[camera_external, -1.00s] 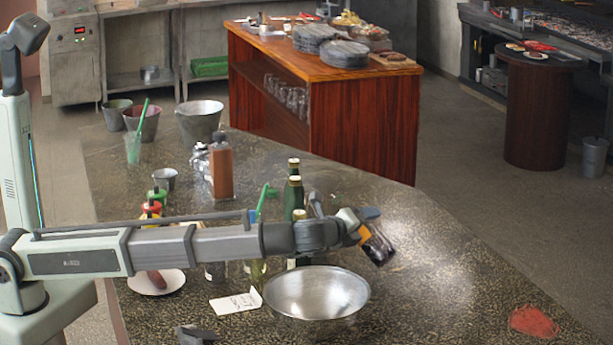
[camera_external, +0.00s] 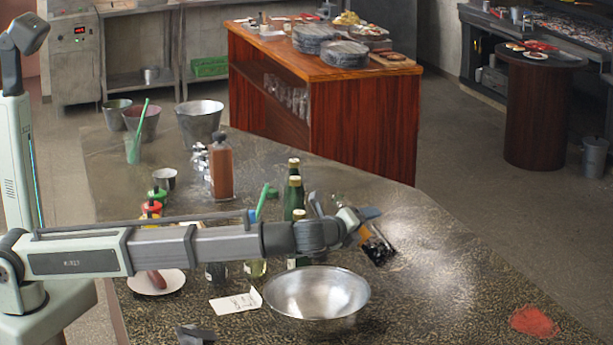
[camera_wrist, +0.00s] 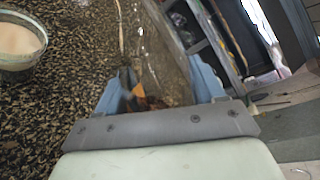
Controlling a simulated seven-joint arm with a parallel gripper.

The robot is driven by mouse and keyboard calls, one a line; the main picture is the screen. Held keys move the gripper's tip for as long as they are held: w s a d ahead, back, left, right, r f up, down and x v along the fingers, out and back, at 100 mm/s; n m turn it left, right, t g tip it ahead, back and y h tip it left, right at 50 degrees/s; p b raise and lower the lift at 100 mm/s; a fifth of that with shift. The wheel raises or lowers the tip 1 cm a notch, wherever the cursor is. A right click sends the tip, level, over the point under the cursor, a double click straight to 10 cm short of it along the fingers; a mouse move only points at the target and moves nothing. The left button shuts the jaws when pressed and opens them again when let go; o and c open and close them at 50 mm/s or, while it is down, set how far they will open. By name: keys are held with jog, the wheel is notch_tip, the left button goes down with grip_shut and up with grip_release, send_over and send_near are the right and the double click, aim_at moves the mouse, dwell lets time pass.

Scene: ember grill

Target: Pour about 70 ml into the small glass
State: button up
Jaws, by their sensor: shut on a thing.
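My gripper (camera_external: 377,240) is at the end of the outstretched arm, above the stone counter and right of the steel bowl. It is shut on a small dark, partly clear vessel with an orange patch (camera_external: 380,250), which looks tilted. In the wrist view the blue fingers of my gripper (camera_wrist: 158,92) flank an orange and dark piece (camera_wrist: 145,98); I cannot make out its contents. A round container with pale beige contents (camera_wrist: 20,42) stands at the upper left there; I cannot tell if it is the small glass. No small glass is clearly identifiable in the external view.
The steel bowl (camera_external: 317,297) stands at the counter's front. Green bottles (camera_external: 294,195) stand behind my arm, partly hidden. A brown bottle (camera_external: 221,168), a white card (camera_external: 236,302) and a plate (camera_external: 160,287) are farther left. The counter's right side is mostly clear, with a red patch (camera_external: 534,321).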

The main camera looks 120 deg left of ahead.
dwell(0.3)
jog(key=shift+s+a+m, duration=0.1)
jog(key=shift+s+m, duration=0.15)
jog(key=shift+m, duration=0.15)
jog(key=shift+m+y, duration=0.3)
jog(key=shift+m, duration=0.3)
jog(key=r, duration=0.3)
jog(key=s+r, duration=0.1)
jog(key=r, duration=0.1)
jog(key=shift+a+r, duration=0.25)
jog(key=shift+s+a+r+m+g, duration=0.15)
jog(key=shift+s+r+m+g, duration=0.15)
jog(key=shift+s+m, duration=0.25)
jog(key=shift+f+m, duration=0.1)
jog(key=shift+m, duration=0.35)
jog(key=shift+f+m+g+y, duration=0.45)
jog(key=shift+f+m, duration=0.2)
jog(key=shift+m, duration=0.25)
jog(key=shift+s+a+f+m+y+b, duration=0.1)
jog(key=shift+f+m+y+b, duration=0.15)
jog(key=shift+f+m, duration=0.7)
jog(key=shift+s+f+m+y+b, duration=0.1)
jog(key=shift+f+m+y, duration=0.2)
jog(key=shift+f, duration=1.1)
jog(key=shift+s+a+r+m, duration=0.1)
jog(key=shift+s+r+m, duration=0.1)
jog(key=shift+r+m, duration=0.6)
jog(key=shift+f, duration=0.1)
